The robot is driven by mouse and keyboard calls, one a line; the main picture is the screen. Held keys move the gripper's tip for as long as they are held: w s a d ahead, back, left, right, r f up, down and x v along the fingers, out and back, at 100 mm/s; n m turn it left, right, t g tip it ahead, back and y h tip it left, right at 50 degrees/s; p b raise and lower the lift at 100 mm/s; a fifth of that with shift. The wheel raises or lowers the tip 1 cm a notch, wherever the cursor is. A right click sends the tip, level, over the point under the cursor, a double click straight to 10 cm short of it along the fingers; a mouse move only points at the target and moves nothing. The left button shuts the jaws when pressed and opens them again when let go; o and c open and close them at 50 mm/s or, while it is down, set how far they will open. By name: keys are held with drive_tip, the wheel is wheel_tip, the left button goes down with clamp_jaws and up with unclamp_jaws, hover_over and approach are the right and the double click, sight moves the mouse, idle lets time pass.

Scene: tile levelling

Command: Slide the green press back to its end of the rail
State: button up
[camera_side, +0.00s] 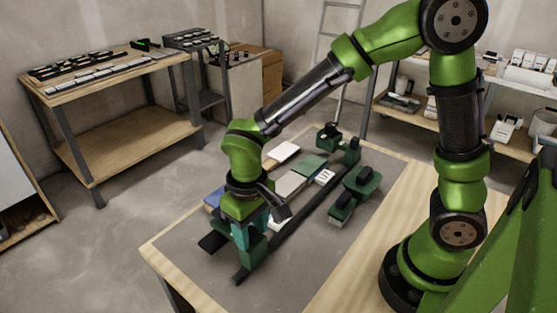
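The dark rail (310,206) runs diagonally across the grey mat, from the near left to the far right. My gripper (250,236) points down at the near left end of the rail. A dark green piece, which looks like the green press (246,262), stands at that end, right under my gripper and partly hidden by it. Teal parts show between my wrist and this piece. I cannot tell whether the fingers are shut on it or only around it. A smaller dark green block (352,151) stands at the rail's far end.
Tiles lie left of the rail: a white one (284,151), a beige one (289,186), a green one (310,166) and a blue one (213,198). Dark green blocks (362,181) (342,208) stand right of it. The grey mat (300,262) is clear in front.

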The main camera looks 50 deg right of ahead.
drive_tip(key=shift+r, duration=3.45)
drive_tip(key=shift+s+f, duration=0.15)
drive_tip(key=shift+f, duration=0.15)
drive_tip(key=s+d+r+m+t+y, duration=0.1)
drive_tip(key=s+d+r+m+t, duration=0.1)
drive_tip(key=d, duration=0.4)
drive_tip(key=s+d+r+m+t+y, duration=0.1)
drive_tip(key=s+d+r+m+t, duration=0.1)
drive_tip(key=s+d+r+t, duration=0.3)
drive_tip(key=shift+d+r, duration=1.1)
drive_tip(key=shift+s, duration=0.1)
